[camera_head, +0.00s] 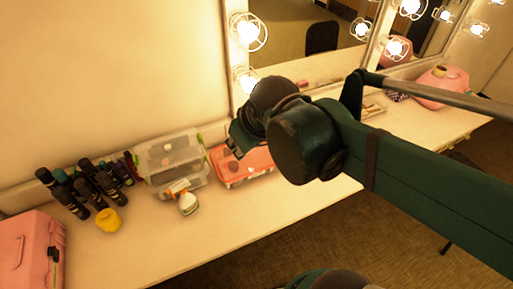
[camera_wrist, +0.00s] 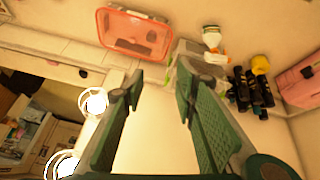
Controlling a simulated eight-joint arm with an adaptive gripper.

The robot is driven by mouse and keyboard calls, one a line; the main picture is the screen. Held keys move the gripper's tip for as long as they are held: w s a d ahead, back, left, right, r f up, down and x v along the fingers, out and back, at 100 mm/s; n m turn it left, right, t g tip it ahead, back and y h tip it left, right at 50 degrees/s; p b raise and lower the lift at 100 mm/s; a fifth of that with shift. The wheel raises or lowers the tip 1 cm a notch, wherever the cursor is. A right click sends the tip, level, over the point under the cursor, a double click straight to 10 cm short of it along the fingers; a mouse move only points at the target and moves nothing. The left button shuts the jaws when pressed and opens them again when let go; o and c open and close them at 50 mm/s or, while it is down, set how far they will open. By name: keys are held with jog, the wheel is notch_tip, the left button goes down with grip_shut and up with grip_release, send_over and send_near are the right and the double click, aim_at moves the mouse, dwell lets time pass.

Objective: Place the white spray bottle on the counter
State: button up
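The white spray bottle (camera_head: 187,203) with an orange trigger head stands on the counter (camera_head: 280,205), in front of a clear box. In the wrist view the white spray bottle (camera_wrist: 211,38) shows near the top, right of centre. My gripper (camera_head: 237,143) is above the back of the counter, to the right of the bottle and apart from it. In the wrist view my gripper (camera_wrist: 160,88) has its two green fingers spread with nothing between them.
A clear box (camera_head: 172,166) and a pink-lidded container (camera_head: 242,167) stand at the wall. Several dark bottles (camera_head: 88,185), a yellow jar (camera_head: 108,220) and a pink case (camera_head: 32,255) are left. Mirrors with bulbs (camera_head: 248,32) rise behind. The counter's front is clear.

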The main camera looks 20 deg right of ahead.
jog(key=shift+s+d+r+m+t, duration=0.1)
jog(key=shift+s+d+m+t, duration=0.2)
jog(key=shift+s+d+m, duration=0.35)
jog(key=shift+s+d+m+t, duration=0.3)
jog(key=shift+s+d+m, duration=0.15)
jog(key=shift+s+m, duration=0.4)
